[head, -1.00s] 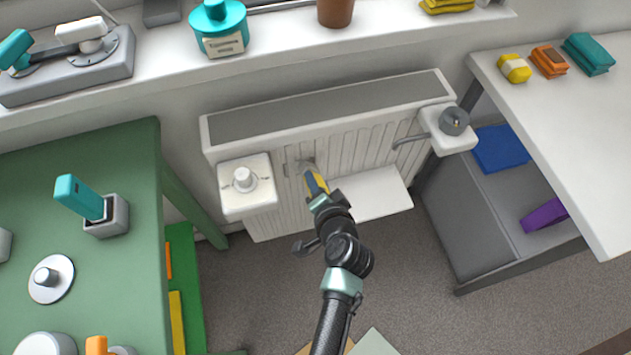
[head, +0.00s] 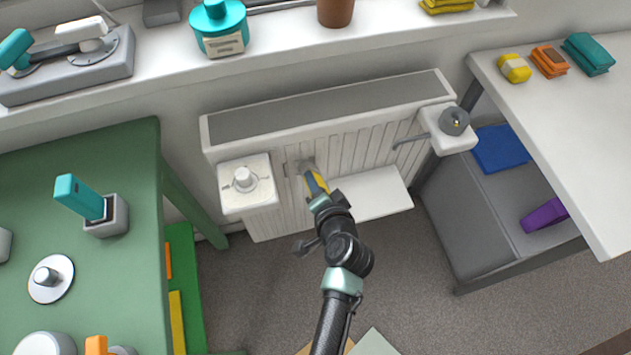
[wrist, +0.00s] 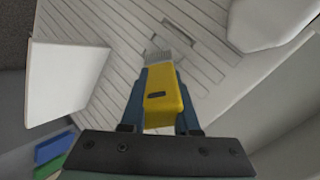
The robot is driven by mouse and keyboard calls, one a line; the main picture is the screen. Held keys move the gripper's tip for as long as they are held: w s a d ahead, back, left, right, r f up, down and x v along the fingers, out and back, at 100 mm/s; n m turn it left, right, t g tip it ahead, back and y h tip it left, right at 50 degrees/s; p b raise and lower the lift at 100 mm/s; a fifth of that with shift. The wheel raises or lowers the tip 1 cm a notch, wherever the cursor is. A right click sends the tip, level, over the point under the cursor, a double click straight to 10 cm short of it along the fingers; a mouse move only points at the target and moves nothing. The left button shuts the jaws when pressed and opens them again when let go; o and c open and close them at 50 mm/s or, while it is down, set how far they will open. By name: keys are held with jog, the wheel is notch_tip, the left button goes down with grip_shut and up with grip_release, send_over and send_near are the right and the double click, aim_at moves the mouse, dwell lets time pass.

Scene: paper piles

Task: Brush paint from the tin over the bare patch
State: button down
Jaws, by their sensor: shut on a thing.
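My gripper (head: 318,192) is shut on a brush with a yellow handle (wrist: 164,100). The brush's grey bristles (wrist: 157,57) point at the ribbed front of the white radiator (head: 352,150). A greyish patch (head: 292,168) shows on the radiator front beside the bristle end. I cannot tell whether the bristles touch the surface or whether they carry paint. A grey round metal thing (head: 454,121), possibly the tin, stands on a white bracket at the radiator's right end; its contents cannot be made out.
A white box with a knob (head: 244,180) juts out left of the brush. A white ledge (head: 375,193) sits low, right of my gripper. A green table (head: 130,150) stands left and a white table (head: 570,130) right. The window sill (head: 285,40) overhangs behind.

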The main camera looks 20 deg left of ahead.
jog(key=shift+w+d+r, duration=0.1)
jog(key=shift+w+d, duration=0.25)
jog(key=shift+d, duration=0.1)
jog(key=shift+s+a, duration=0.15)
jog(key=shift+a, duration=0.05)
jog(key=shift+d, duration=0.2)
jog(key=shift+s+a, duration=0.25)
jog(key=shift+a, duration=0.2)
dwell(1.5)
